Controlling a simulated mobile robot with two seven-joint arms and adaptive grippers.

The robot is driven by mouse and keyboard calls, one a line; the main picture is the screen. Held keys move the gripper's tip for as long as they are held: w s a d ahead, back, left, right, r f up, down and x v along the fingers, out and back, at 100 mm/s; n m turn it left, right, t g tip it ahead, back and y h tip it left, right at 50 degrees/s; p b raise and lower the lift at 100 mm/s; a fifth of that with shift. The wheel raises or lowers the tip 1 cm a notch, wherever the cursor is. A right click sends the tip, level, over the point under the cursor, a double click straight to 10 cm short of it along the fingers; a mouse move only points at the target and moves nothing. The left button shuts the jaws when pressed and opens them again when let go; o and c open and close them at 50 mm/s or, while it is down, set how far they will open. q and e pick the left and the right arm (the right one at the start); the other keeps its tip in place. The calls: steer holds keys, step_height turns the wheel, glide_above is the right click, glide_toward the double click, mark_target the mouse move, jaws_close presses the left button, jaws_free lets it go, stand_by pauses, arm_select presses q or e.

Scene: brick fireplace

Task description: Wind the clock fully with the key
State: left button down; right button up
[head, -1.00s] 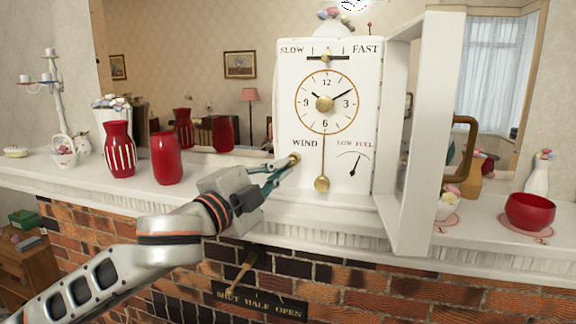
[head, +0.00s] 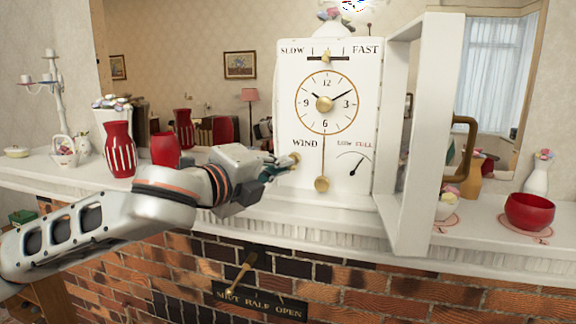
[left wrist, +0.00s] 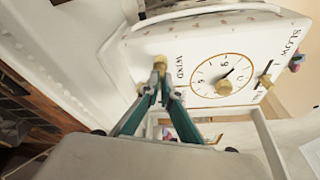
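The white clock (head: 290,100) stands on the mantel, its door (head: 412,150) swung open to the right. The brass key (head: 294,160) is at the WIND spot, low on the left of the face. My left gripper (head: 281,166) reaches it from the left. In the left wrist view, the teal fingers (left wrist: 160,82) converge on the brass key (left wrist: 159,61), and the clock face looks turned sideways. The fingers appear closed on the key and partly hide it. The LOW–FULL gauge (head: 353,165) has its needle leaning right, toward FULL. My right gripper is not in view.
The white mantel (head: 75,172) holds red vases (head: 119,150) on the left and a red bowl (head: 530,211) on the right. The open door blocks room right of the clock. A brass lever (head: 240,272) sits on the brick below.

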arm_select(q)
steer(key=shift+r+m, duration=0.1)
steer(key=shift+m, duration=0.3)
steer(key=shift+d+r+m+y, duration=0.1)
steer(key=shift+r+m+y, duration=0.15)
steer(key=shift+m+y, duration=0.55)
steer(key=shift+f+m+g, duration=0.1)
steer(key=shift+m+g, duration=0.2)
steer(key=shift+m, duration=0.7)
steer(key=shift+d+m+y, duration=0.1)
steer(key=shift+m+y, duration=0.3)
steer(key=shift+m, duration=0.2)
steer(key=shift+d+r+m+y, duration=0.2)
steer(key=shift+m+y, duration=0.3)
steer(key=shift+m, duration=0.5)
steer(key=shift+a+f, duration=0.1)
